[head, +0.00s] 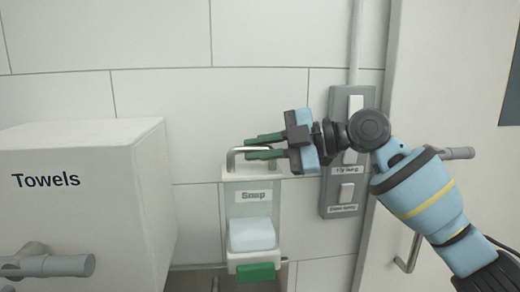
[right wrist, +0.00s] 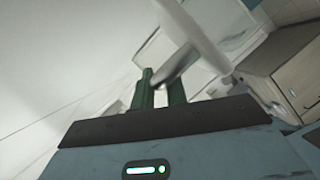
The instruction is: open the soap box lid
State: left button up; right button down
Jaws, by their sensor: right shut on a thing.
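The soap box (head: 240,205) is a clear wall-mounted box labelled "Soap", with a white block of soap (head: 252,235) and a green tab (head: 256,272) at its bottom. A bent metal handle (head: 232,158) rises from its top. My right gripper (head: 255,147) reaches in from the right, its green fingers shut on the handle's upper bar. In the right wrist view the handle (right wrist: 181,62) passes between the two green fingers (right wrist: 160,90). I cannot tell whether the lid is raised at all. My left gripper is out of view.
A white box labelled "Towels" (head: 85,200) juts out at the left, with a grey cylindrical fitting (head: 45,263) in front. A grey switch panel (head: 346,165) is on the wall behind my right wrist. A door with a metal handle (head: 409,255) is at the right.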

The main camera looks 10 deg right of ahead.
aim_at(258, 164)
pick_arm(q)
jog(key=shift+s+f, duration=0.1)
pick_arm(e)
jog(key=shift+w+r, duration=0.1)
jog(key=shift+r, duration=0.05)
jog(key=shift+w+r+b, duration=0.45)
jog(key=shift+w+r, duration=0.1)
jog(key=shift+w, duration=0.3)
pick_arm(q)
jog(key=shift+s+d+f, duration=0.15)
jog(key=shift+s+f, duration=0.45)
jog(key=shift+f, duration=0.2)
pick_arm(e)
jog(key=shift+w+r, duration=0.35)
jog(key=shift+w, duration=0.5)
jog(key=shift+w+r, duration=0.1)
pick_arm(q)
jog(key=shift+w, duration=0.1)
pick_arm(e)
jog(key=c, duration=1.4)
grip_release()
